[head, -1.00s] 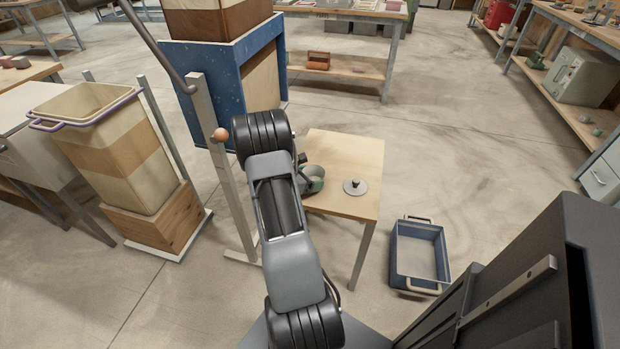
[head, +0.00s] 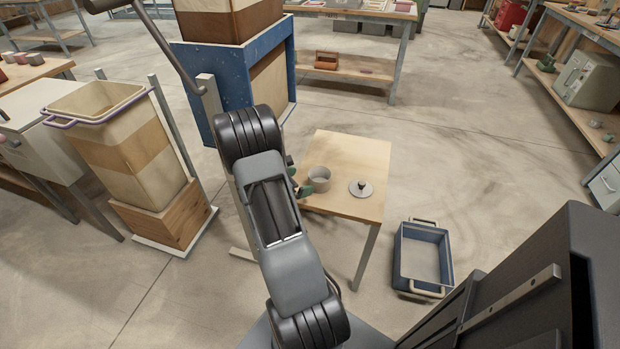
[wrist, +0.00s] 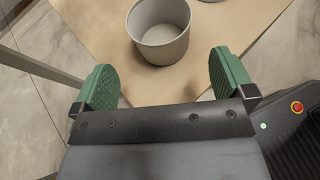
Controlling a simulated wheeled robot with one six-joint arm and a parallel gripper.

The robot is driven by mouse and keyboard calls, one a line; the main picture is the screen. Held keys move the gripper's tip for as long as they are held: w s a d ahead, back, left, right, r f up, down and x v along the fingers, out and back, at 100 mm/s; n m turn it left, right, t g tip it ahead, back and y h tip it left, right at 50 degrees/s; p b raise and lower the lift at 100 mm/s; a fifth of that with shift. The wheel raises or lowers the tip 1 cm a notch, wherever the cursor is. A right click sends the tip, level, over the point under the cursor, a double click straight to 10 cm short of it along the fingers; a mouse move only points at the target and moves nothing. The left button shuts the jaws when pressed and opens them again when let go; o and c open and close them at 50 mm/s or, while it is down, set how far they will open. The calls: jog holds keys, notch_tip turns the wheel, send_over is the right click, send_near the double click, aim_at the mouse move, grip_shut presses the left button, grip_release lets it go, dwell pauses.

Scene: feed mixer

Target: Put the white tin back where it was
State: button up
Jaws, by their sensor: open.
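A pale grey-white open tin (head: 319,181) stands upright on the small wooden table (head: 352,150), and it looks empty. It also shows in the wrist view (wrist: 160,48), ahead of my fingers. A round grey lid with a dark knob (head: 361,188) lies on the table to its right. My gripper (wrist: 164,82) has green pads spread wide apart with nothing between them. The tin is beyond the fingertips, not between them. In the head view my arm hides part of the gripper, at the table's left edge.
A blue bin (head: 423,257) stands on the floor right of the table. A tall layered container (head: 130,150) and a metal post stand to the left. Several small tins (head: 20,58) sit on a bench at far left. The floor behind the table is clear.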

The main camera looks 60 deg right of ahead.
jog(key=s+a+r+m+t+y, duration=0.1)
jog(key=a+r+m+y, duration=0.3)
jog(key=a, duration=0.7)
jog(key=s+a+r+m+t+y, duration=0.1)
jog(key=a+r+m+t+y, duration=0.3)
jog(key=a, duration=0.8)
jog(key=s+a+r+m+t+y, duration=0.1)
jog(key=a+r+m+y, duration=0.3)
jog(key=a, duration=0.8)
notch_tip(320, 180, up, 4)
jog(key=shift+s+a+r+m+t+y, duration=0.15)
jog(key=shift+s+m+t+y, duration=0.2)
jog(key=shift+m+t, duration=0.6)
jog(key=shift+p, duration=0.3)
